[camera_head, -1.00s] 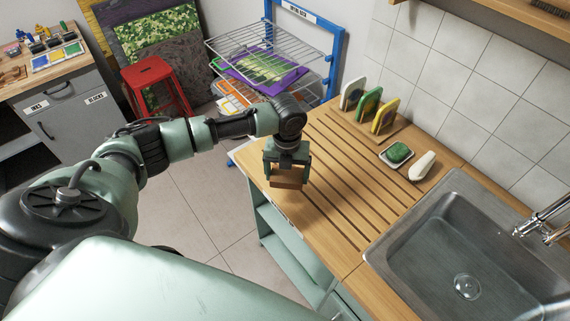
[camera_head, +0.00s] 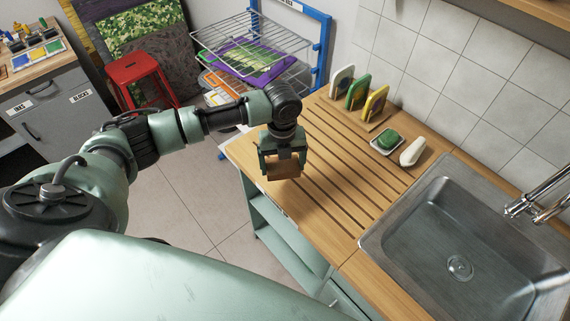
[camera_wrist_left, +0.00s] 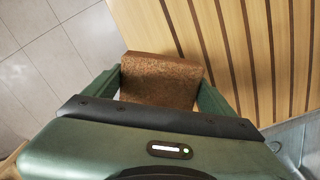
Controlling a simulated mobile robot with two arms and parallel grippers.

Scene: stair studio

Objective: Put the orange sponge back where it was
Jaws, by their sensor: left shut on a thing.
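A brown-orange, rough-textured block, which looks like the orange sponge (camera_head: 284,168), is held between the fingers of my left gripper (camera_head: 283,159). In the left wrist view the sponge (camera_wrist_left: 160,78) sits between the two green fingers, which touch its sides. The gripper points down over the left part of the grooved wooden counter (camera_head: 330,193); I cannot tell how high the sponge is above it. A wooden holder (camera_head: 373,126) at the back of the counter bears a white sponge (camera_head: 342,80), a green sponge (camera_head: 357,92) and a yellow sponge (camera_head: 375,103), standing upright. My right gripper is out of view.
A dish with a green scrubber (camera_head: 388,138) and a white bottle-like item (camera_head: 413,152) stand right of the holder. A steel sink (camera_head: 440,225) with a tap (camera_head: 530,200) lies at the right. A blue drying rack (camera_head: 318,50) stands behind the counter. The counter's middle is clear.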

